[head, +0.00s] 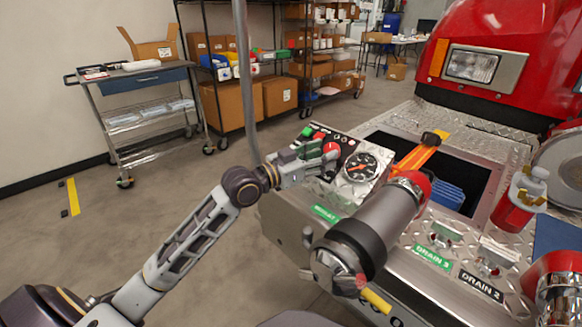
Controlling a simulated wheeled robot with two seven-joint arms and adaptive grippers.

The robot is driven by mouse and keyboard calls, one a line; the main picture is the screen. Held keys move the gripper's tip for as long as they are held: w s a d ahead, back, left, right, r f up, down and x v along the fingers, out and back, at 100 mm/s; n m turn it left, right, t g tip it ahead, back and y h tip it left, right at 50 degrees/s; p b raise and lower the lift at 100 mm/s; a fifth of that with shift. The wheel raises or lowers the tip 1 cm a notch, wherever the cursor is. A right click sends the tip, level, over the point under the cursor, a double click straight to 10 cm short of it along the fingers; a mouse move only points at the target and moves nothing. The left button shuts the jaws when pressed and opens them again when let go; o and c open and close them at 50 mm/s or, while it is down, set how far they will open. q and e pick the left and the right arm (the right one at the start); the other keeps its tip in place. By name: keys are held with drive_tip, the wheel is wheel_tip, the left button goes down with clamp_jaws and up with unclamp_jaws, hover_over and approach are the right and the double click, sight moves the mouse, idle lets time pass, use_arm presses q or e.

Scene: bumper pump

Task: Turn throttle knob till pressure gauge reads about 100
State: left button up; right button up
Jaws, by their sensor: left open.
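The pressure gauge (360,167) is a round black dial in a light rim on the bumper's sloped metal panel. Its needle shows, but the figures are too small to read. A red knob (332,150) stands on the panel left of the gauge, and I cannot tell for sure if it is the throttle knob. My left gripper (325,163) is open at the panel's left side, its fingers pointing right toward the red knob and gauge. The fingers partly cover the panel, and I cannot tell if they touch the knob. My right gripper is out of view.
A large metal nozzle (358,240) lies in front of the gauge panel. An open bay (470,170) holds orange and blue hose to the right. A thin grey pole (246,80) rises behind my left gripper.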

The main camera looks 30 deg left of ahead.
use_arm(q)
drive_tip(key=v, duration=0.9)
drive_tip(key=shift+s, duration=0.2)
idle(0.6)
drive_tip(key=shift+a, duration=0.1)
drive_tip(key=shift+s, duration=0.1)
idle(0.7)
